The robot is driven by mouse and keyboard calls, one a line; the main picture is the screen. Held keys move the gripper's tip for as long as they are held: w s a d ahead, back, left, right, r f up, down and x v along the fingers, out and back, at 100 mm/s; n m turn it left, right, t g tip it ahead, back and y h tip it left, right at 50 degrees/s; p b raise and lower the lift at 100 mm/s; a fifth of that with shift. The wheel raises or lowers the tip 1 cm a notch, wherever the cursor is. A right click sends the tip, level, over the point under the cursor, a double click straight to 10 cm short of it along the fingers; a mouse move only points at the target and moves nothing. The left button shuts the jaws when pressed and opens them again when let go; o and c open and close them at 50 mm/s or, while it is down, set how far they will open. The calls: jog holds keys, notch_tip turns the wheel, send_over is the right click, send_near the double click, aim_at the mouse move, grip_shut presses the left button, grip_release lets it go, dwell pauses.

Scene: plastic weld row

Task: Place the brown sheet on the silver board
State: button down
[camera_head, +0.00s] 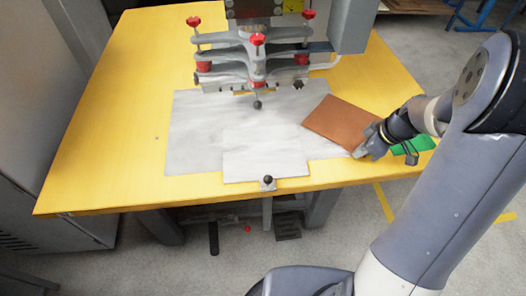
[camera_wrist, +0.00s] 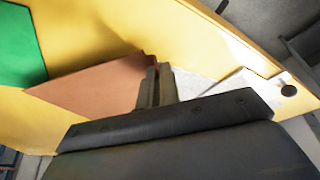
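The brown sheet (camera_head: 338,121) is at the right of the yellow table, its left part overlapping the right edge of the silver board (camera_head: 198,130) in the head view. I cannot tell whether it lies flat or is slightly raised. My gripper (camera_head: 361,151) is at the sheet's near right corner. In the wrist view, my gripper's fingers (camera_wrist: 155,78) are close together with the edge of the brown sheet (camera_wrist: 95,88) between them. The silver board also shows in the wrist view (camera_wrist: 195,84), to the right of the fingers.
A green sheet (camera_head: 412,146) lies on the table (camera_head: 110,130) right of my gripper. A grey press with red knobs (camera_head: 257,40) stands over the back of the board. A small black knob (camera_head: 268,180) is at the front edge. The table's left side is clear.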

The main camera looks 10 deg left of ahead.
jog(key=n, duration=0.2)
jog(key=s+r+n+g, duration=0.1)
jog(key=n, duration=0.1)
jog(key=d+n+g+b, duration=0.1)
jog(key=shift+s+r+n+y, duration=0.15)
jog(key=shift+s+n+y, duration=0.15)
jog(key=shift+n, duration=0.1)
jog(key=shift+s+r+n+g, duration=0.15)
jog(key=shift+r+n+g, duration=0.1)
jog(key=shift+n, duration=0.35)
jog(key=shift+s+r+n+g, duration=0.15)
jog(key=shift+r+n+g, duration=0.1)
jog(key=shift+n, duration=0.35)
jog(key=shift+s, duration=0.15)
send_near(295, 175)
jog(key=shift+a+f+n, duration=0.3)
jog(key=shift+a+f, duration=0.65)
jog(key=shift+d+x, duration=0.2)
jog(key=shift+x, duration=0.65)
jog(key=shift+d+x, duration=0.15)
jog(key=shift+x, duration=0.7)
jog(key=shift+f, duration=0.25)
jog(key=c, duration=1.6)
grip_release()
jog(key=shift+r, duration=0.1)
jog(key=v, duration=0.6)
jog(key=p+v, duration=0.1)
jog(key=v, duration=0.5)
jog(key=shift+w+a, duration=0.1)
jog(key=shift+w, duration=0.1)
